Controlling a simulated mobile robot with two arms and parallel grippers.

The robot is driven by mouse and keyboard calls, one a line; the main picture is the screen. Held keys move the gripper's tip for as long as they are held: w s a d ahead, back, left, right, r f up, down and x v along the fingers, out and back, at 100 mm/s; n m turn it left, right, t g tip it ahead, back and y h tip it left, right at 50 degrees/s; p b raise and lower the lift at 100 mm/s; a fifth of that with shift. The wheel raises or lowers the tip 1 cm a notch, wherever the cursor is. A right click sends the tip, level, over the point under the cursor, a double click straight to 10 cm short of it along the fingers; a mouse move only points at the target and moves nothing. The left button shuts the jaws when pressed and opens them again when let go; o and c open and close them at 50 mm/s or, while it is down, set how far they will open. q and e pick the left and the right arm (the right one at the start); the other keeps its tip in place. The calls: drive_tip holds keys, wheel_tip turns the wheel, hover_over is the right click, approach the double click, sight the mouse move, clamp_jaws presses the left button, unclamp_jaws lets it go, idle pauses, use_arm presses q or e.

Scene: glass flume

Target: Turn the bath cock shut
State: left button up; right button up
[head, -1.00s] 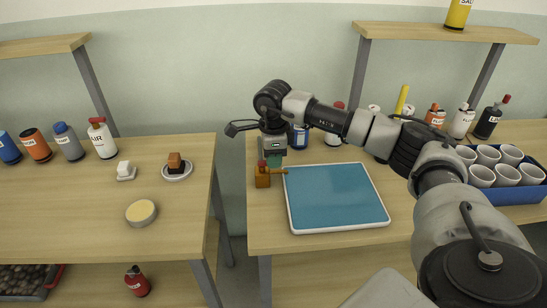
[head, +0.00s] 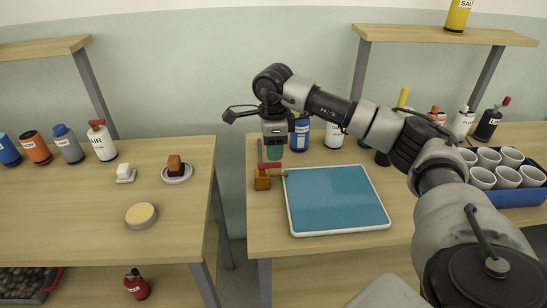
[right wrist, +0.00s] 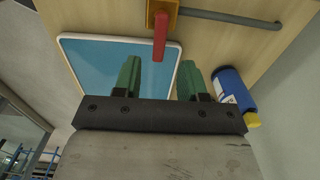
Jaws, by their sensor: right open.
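The bath cock (head: 262,180) is a brass-coloured block at the left edge of the blue bath (head: 335,200), with a short spout over the bath's white rim. Its red lever (head: 270,165) points right in the head view, along the spout's side. In the right wrist view the red lever (right wrist: 160,38) lies ahead of and between the fingers, apart from them. My right gripper (head: 273,153) has green fingers and hangs just above and behind the cock, fingers down. In the right wrist view the gripper (right wrist: 160,75) is open and empty. My left gripper is out of view.
A grey pipe (right wrist: 235,20) runs from the cock. A blue bottle (head: 300,133) and other bottles stand behind the bath. A blue crate of white cups (head: 520,195) is at right. A gap separates the left table (head: 80,210).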

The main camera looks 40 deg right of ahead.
sight(274, 163)
wheel_tip(274, 163, up, 7)
drive_tip(key=shift+f, duration=0.15)
drive_tip(key=shift+f, duration=0.1)
idle(0.5)
